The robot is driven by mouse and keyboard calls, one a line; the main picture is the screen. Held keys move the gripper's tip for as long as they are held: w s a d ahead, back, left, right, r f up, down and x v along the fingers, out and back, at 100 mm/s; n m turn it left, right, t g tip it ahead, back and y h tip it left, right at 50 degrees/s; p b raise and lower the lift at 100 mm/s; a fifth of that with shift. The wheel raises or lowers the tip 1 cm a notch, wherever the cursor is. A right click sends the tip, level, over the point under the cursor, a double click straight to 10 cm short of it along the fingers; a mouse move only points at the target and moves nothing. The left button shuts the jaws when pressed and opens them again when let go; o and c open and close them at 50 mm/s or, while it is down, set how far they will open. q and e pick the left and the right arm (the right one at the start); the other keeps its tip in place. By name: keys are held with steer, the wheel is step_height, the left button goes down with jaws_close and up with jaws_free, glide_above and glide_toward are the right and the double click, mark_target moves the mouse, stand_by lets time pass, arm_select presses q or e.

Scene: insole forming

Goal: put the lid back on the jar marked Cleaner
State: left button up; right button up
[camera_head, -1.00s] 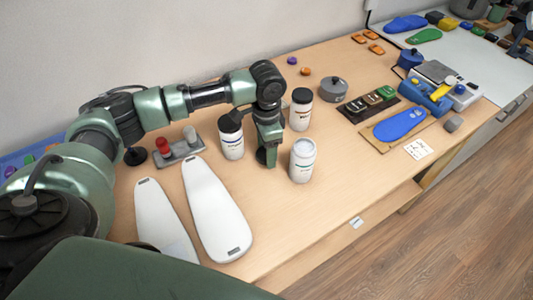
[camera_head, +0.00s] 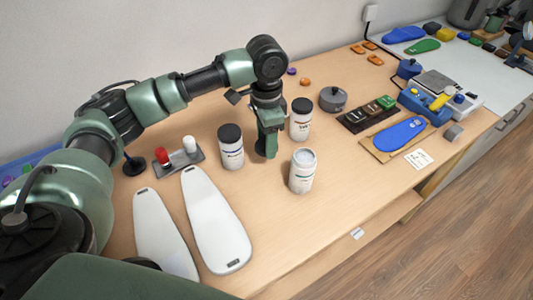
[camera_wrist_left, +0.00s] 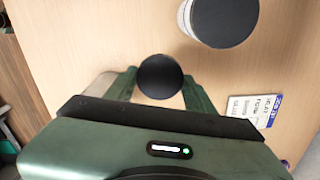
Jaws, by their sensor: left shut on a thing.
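My left gripper (camera_head: 267,153) points down between the jars, with its fingers shut on a round black lid (camera_wrist_left: 160,76) in the left wrist view. In the head view the lid is hidden by the gripper. An open white jar (camera_head: 302,173) without a lid stands upright just right of and in front of the gripper. Its label is too small to read. A white jar with a black lid (camera_head: 231,150) stands left of the gripper, and another (camera_head: 300,122) stands behind it to the right. My right gripper is not in view.
Two white insole shapes (camera_head: 215,225) lie at the front left. A grey holder with red and white knobs (camera_head: 178,160) stands behind them. A grey round pot (camera_head: 333,99) and a blue insole on a board (camera_head: 400,132) are to the right. The table front right of the insoles is clear.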

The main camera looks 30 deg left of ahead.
arm_select(q)
step_height(320, 180, up, 12)
steer(key=shift+r, duration=0.1)
stand_by(0.4)
